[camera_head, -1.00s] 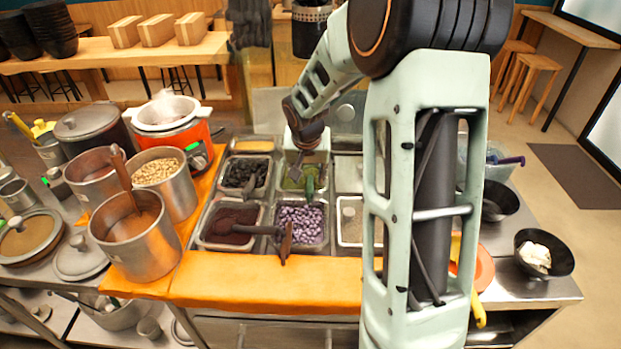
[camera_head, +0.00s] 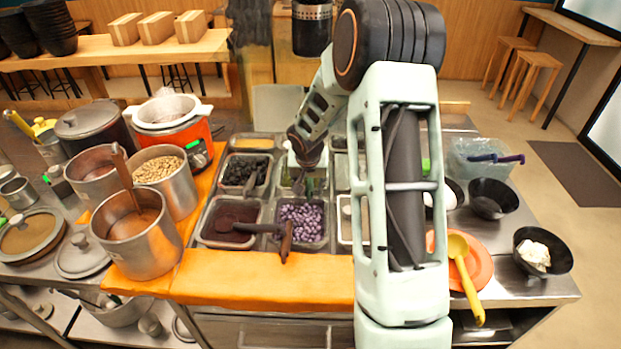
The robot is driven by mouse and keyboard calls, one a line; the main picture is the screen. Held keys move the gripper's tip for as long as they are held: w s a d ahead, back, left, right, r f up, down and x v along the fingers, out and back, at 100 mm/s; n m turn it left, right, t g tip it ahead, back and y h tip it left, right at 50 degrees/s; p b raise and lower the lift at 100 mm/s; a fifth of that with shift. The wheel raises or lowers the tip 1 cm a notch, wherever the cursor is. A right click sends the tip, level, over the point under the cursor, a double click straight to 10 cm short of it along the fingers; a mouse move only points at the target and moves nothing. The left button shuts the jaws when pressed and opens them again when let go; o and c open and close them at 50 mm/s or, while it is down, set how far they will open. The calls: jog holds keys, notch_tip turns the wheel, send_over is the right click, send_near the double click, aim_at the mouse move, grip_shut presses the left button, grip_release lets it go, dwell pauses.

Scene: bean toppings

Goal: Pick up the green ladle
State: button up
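My gripper (camera_head: 300,184) points down over the middle column of topping trays, above and behind the tray of purple beans (camera_head: 302,220). It is small and dark here, and I cannot make out its fingers or whether it holds anything. A small bright green piece (camera_head: 427,166) shows just right of my arm, by the clear container; it may be part of the green ladle, but most of it is hidden behind my arm. No whole green ladle is visible.
A yellow ladle (camera_head: 461,262) lies on an orange plate (camera_head: 480,268). A purple-handled utensil (camera_head: 496,158) rests on the clear container (camera_head: 470,170). Black bowls (camera_head: 488,200) stand at right. Steel pots (camera_head: 142,245) crowd the left. A dark-handled utensil (camera_head: 262,230) lies across the front trays.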

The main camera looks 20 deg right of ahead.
grip_shut()
jog(key=shift+r, duration=0.15)
dwell(0.4)
